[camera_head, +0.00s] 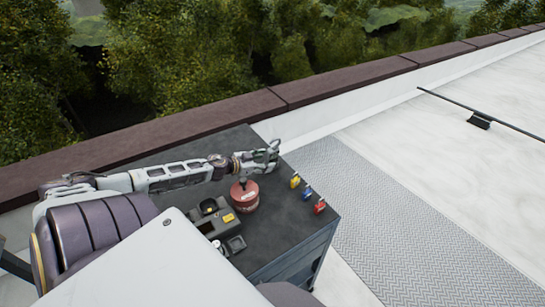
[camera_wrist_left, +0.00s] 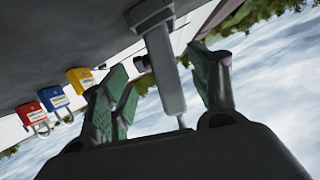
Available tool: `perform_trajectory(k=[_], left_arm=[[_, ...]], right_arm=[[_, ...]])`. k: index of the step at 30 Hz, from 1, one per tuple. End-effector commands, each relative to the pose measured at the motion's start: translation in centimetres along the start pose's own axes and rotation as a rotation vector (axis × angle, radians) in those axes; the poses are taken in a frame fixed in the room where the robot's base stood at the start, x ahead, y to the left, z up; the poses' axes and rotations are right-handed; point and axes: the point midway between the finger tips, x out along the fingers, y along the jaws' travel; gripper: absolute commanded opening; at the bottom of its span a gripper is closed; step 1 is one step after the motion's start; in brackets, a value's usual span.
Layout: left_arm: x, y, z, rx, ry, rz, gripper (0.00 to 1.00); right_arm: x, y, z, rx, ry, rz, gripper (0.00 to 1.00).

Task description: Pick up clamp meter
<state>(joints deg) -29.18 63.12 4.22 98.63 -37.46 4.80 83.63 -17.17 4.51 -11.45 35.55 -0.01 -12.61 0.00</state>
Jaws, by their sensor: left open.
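My left gripper (camera_head: 272,152) is open above the far part of the dark cart top (camera_head: 285,235). Its green-padded fingers (camera_wrist_left: 160,92) are spread in the left wrist view. A grey upright bar (camera_wrist_left: 168,80) with a dark block at its top end shows between the fingers; I cannot tell what it is or whether it touches them. I cannot identify the clamp meter for certain. A dark item with a yellow patch (camera_head: 228,218) lies on the cart, to the left of and nearer than the gripper. My right gripper is not in view.
Yellow (camera_head: 295,181), blue (camera_head: 307,193) and red (camera_head: 320,207) padlocks lie along the cart's right side. A parapet (camera_head: 200,122) runs behind the cart.

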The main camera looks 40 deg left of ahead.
Motion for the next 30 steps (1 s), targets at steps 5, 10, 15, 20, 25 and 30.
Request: perform_trajectory(k=[5,10,15,20,25,30], left_arm=[[0.5,-0.1,-0.1,0.001,0.002,-0.001,0.61],[1.1,-0.1,0.0,0.000,0.001,-0.001,0.61],[1.8,0.0,0.0,0.001,0.001,0.000,0.61],[2.4,-0.1,0.0,0.002,0.001,-0.002,0.61],[3.0,-0.1,-0.1,-0.001,0.001,-0.001,0.61],[3.7,-0.1,0.0,0.000,0.001,-0.002,0.61]], right_arm=[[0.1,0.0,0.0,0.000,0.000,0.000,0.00],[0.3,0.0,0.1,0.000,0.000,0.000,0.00],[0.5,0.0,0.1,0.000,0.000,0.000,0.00],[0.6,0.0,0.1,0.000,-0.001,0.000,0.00],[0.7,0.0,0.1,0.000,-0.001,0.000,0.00],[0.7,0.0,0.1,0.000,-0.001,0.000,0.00]])
